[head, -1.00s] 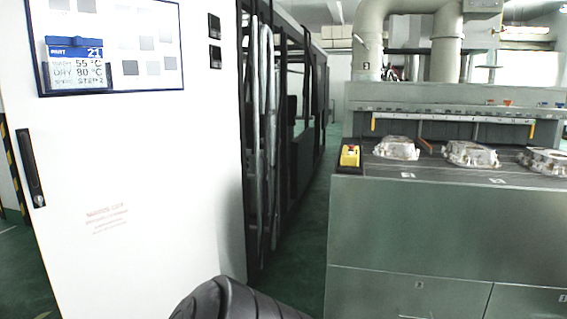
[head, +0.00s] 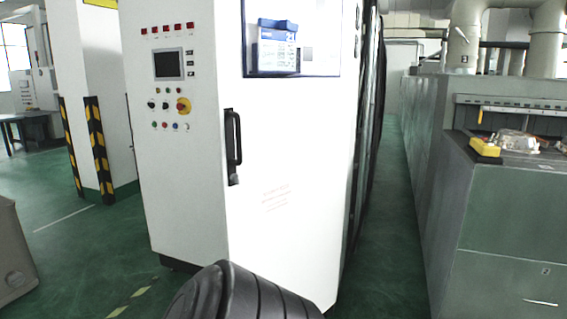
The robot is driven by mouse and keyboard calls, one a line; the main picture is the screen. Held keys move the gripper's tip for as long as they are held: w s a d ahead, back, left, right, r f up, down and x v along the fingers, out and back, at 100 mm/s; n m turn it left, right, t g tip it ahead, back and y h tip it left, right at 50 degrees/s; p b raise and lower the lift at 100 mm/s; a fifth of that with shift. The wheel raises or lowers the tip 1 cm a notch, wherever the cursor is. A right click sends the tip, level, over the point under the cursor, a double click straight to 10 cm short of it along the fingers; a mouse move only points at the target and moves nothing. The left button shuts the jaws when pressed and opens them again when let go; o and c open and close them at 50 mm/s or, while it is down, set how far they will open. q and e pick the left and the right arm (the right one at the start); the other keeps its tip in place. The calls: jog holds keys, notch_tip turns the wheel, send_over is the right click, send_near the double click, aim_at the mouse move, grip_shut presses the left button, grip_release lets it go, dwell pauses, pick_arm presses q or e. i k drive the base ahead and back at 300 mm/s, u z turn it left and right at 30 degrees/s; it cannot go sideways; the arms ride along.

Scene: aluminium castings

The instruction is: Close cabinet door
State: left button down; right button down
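A tall white cabinet (head: 179,222) stands in the middle of the head view. Its right face is the door (head: 290,240), with a black vertical handle (head: 233,147) near the left edge and a window at the top. The door appears flush with the cabinet along the handle edge; I see no gap there. A dark ribbed part of my body (head: 245,295) shows at the bottom centre and hides the floor there. Neither of my grippers is in view.
The cabinet's left face carries a control panel (head: 170,65) with a screen and a red-yellow switch. A grey-green machine (head: 505,230) stands at the right, with a narrow aisle between. A pillar (head: 95,100) with striped guards stands left. Green floor (head: 80,255) is open at left.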

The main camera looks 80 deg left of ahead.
aim_at(286, 133)
jog(key=u, duration=2.1)
